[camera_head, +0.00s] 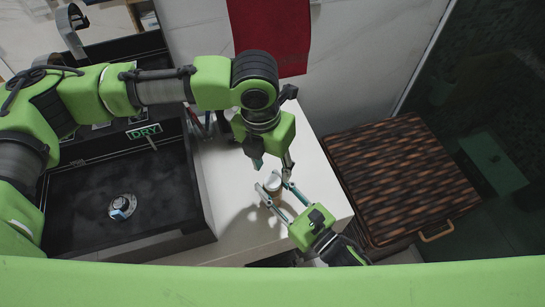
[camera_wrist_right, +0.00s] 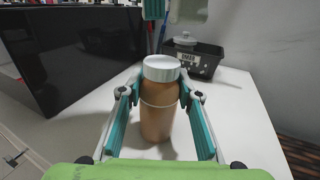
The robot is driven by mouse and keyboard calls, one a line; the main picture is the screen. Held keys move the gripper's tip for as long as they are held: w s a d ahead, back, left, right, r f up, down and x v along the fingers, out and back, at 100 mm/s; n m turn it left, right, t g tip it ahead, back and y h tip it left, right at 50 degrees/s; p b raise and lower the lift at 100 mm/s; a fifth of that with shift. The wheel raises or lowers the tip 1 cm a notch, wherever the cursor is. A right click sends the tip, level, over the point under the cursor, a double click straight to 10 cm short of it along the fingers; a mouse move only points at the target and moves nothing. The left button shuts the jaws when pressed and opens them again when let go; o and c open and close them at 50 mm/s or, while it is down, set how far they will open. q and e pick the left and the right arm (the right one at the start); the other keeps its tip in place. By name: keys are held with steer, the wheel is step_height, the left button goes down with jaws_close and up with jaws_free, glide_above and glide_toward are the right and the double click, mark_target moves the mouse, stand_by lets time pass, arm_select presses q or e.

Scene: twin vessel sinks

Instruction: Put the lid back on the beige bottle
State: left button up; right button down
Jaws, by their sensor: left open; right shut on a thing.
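The beige bottle (camera_wrist_right: 158,122) stands upright on the white counter. The white lid (camera_wrist_right: 162,68) sits on its top; whether it is fastened I cannot tell. From above, the white lid shows in the head view (camera_head: 273,184). My right gripper (camera_head: 274,183) is shut on the bottle, with a teal-padded finger on each side of its body in the right wrist view (camera_wrist_right: 160,103). My left gripper (camera_head: 272,162) is open above the bottle and lid, pointing down. Its fingertips also show at the top of the right wrist view, apart from the lid.
A black basket (camera_wrist_right: 198,62) with a label stands behind the bottle, with a pale lidded jar (camera_wrist_right: 185,40) by it. A dark sink (camera_head: 85,195) lies left, a woven hamper (camera_head: 400,170) right. A red towel (camera_head: 270,35) hangs behind. The white counter (camera_head: 235,215) is clear around the bottle.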

arm_select(q)
steer(key=n, duration=0.6)
steer(key=shift+r, duration=0.25)
steer(key=n, duration=0.3)
steer(key=shift+r, duration=0.1)
steer(key=n, duration=0.6)
steer(key=shift+r+y, duration=0.2)
steer(key=shift+y, duration=0.1)
steer(key=n, duration=0.3)
steer(key=shift+r+n, duration=0.15)
steer(key=shift+n, duration=0.25)
steer(key=n, duration=0.5)
steer(key=shift+d+r, duration=0.1)
steer(key=shift+r, duration=0.1)
steer(key=n, duration=0.4)
steer(key=shift+r, duration=0.15)
steer(key=n, duration=0.3)
steer(key=shift+r+n, duration=0.1)
steer(key=shift+n, duration=0.2)
steer(key=n, duration=0.4)
steer(key=shift+r+n+y, duration=0.2)
steer(key=shift+n+y, duration=0.1)
steer(key=shift+n, duration=0.1)
